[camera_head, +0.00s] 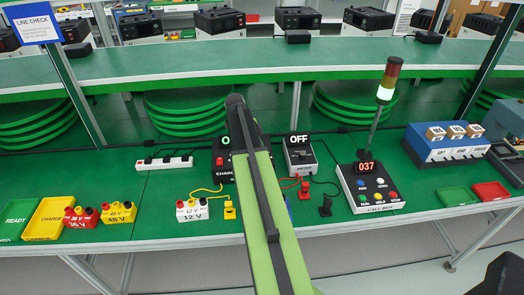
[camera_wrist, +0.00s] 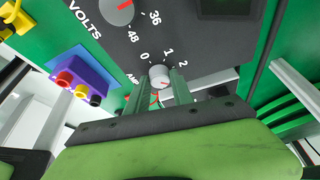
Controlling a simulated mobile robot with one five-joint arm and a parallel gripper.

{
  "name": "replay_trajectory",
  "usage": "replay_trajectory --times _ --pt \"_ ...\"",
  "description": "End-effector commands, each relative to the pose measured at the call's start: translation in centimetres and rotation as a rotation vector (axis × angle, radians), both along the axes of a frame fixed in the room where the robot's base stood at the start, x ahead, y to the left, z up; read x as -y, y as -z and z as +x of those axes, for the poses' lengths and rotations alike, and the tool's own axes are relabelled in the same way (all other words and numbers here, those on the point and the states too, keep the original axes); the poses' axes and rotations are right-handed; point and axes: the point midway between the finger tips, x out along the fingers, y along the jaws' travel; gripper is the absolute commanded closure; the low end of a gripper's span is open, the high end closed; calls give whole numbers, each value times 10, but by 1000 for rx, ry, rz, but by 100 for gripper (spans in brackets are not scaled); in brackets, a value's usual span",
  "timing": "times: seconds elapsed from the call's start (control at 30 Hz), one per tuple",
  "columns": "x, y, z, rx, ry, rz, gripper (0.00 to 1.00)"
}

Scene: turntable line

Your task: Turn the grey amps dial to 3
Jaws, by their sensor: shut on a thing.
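The grey amps dial (camera_wrist: 159,73) is a small round knob on the dark charger panel (camera_wrist: 215,55) in the wrist view. My gripper (camera_wrist: 160,84) has one finger on each side of it and is shut on it. The marks 0, 1 and 2 show around the dial; mark 3 is not visible. The dial's exact setting cannot be read. In the head view the charger (camera_head: 221,162) is mostly hidden behind my arm, and so is the dial.
The volts dial (camera_wrist: 117,10) sits close by on the same panel. A purple battery (camera_wrist: 78,75) with coloured terminals stands beside the charger. A meter (camera_head: 300,158) reading OFF and a call box (camera_head: 370,190) are to the right in the head view.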

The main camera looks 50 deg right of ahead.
Motion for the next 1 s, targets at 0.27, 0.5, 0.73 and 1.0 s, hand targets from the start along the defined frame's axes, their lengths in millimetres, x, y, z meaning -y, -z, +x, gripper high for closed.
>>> replay_trajectory --times 0.27,0.5,0.73,1.0 --pt "1 0 -3 -5 90 2 100" --pt "0 0 -3 -6 109 3 100" --pt "0 0 -3 -7 108 4 100" --pt "0 0 -2 -3 106 2 51"
